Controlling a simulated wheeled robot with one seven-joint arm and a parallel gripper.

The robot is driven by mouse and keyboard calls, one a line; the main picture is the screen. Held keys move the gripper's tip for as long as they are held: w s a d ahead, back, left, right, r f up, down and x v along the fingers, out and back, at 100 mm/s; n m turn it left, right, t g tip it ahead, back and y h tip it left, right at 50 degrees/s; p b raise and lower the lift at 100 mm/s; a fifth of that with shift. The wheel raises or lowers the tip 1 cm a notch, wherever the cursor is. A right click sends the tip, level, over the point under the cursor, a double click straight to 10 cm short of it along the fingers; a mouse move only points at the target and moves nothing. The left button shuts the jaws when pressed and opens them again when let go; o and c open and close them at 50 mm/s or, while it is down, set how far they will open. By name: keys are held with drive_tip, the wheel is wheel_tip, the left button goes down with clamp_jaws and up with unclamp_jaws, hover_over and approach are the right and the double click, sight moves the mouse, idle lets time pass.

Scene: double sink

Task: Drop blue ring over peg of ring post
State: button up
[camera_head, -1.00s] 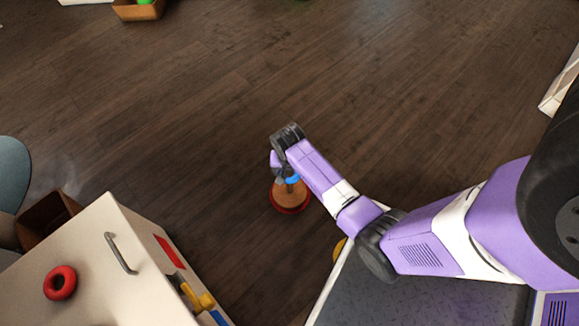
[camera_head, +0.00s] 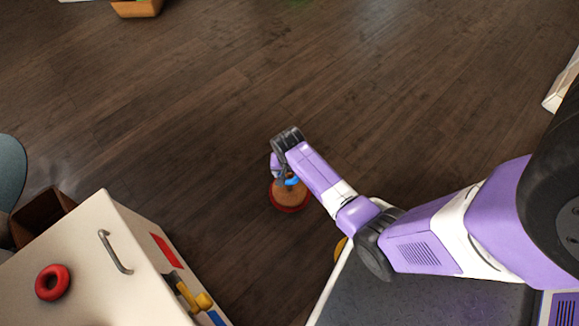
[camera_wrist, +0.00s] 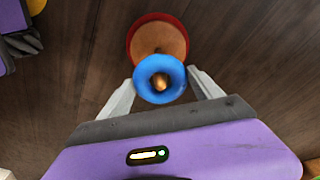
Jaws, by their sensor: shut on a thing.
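The ring post (camera_head: 289,199) stands on the floor with a round tan base and a red rim. Its base (camera_wrist: 158,37) also shows in the wrist view. My gripper (camera_wrist: 161,76) is shut on the blue ring (camera_wrist: 145,88), with one finger on each side. In the wrist view the brownish peg tip (camera_wrist: 160,82) shows inside the ring's hole, so the ring appears around or directly above the peg. How far down the peg it sits I cannot tell. In the head view the blue ring (camera_head: 292,182) is partly hidden under my gripper, above the base.
A white cabinet (camera_head: 95,265) with a handle stands at the lower left, and a red ring (camera_head: 53,283) lies on it. A brown box (camera_head: 40,215) is beside it.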

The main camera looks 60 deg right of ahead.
drive_tip(key=o, duration=1.4)
drive_tip(key=shift+o, duration=0.2)
drive_tip(key=shift+r, duration=0.1)
wheel_tip(320, 180, up, 8)
drive_tip(key=p, duration=0.4)
drive_tip(key=shift+s+a+f, duration=0.2)
drive_tip(key=shift+s+a, duration=0.05)
drive_tip(key=shift+a, duration=0.2)
